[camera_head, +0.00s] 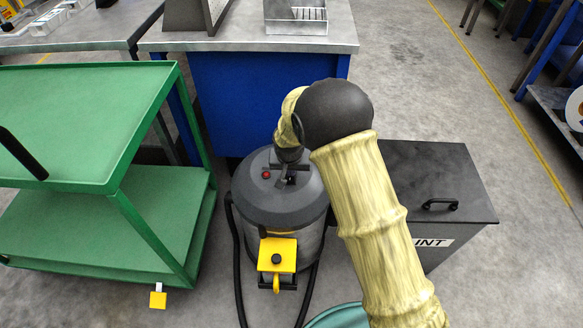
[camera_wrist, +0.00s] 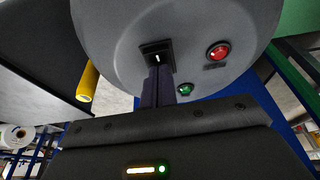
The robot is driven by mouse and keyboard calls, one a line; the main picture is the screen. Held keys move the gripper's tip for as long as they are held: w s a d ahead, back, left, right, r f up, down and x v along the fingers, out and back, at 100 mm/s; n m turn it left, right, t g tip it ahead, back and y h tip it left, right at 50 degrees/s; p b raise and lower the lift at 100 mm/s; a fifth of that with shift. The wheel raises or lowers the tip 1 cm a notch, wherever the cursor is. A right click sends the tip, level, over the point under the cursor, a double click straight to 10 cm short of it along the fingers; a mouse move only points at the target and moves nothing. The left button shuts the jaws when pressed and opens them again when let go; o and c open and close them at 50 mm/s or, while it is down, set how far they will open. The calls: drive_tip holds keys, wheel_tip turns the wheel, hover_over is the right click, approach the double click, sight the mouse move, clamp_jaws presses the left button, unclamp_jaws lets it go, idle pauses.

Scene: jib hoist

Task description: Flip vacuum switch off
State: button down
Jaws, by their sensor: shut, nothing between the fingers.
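The vacuum (camera_head: 282,208) is a drum with a grey lid on the floor, in the middle of the head view. Its lid (camera_wrist: 110,40) fills the top of the wrist view. The vacuum switch (camera_wrist: 150,49) is a small black-framed rocker with a white mark, beside a round red button (camera_wrist: 218,52) and a small green one (camera_wrist: 183,90). My gripper (camera_wrist: 158,72) is shut and empty, its dark fingertips right at the switch's lower edge; I cannot tell whether they touch it. In the head view my gripper (camera_head: 289,168) is over the lid, partly hidden by my arm.
A green two-shelf cart (camera_head: 150,215) stands on the left. A grey lidded bin (camera_head: 440,185) with a black handle is on the right. A blue workbench (camera_head: 255,95) stands behind the vacuum. Black hoses (camera_head: 238,265) hang around the drum. Open floor lies at the right.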

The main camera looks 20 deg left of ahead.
sight(291, 180)
drive_tip(key=shift+s+d, duration=0.15)
drive_tip(key=shift+s, duration=0.25)
drive_tip(key=shift+r, duration=0.1)
drive_tip(key=r+p, duration=0.2)
drive_tip(key=r, duration=0.1)
drive_tip(key=r+p, duration=0.1)
drive_tip(key=p, duration=0.1)
drive_tip(key=shift+w+r, duration=0.25)
drive_tip(key=shift+r, duration=0.1)
drive_tip(key=w+p+v, duration=0.1)
drive_tip(key=v, duration=0.8)
drive_tip(key=shift+w+a+r, duration=0.2)
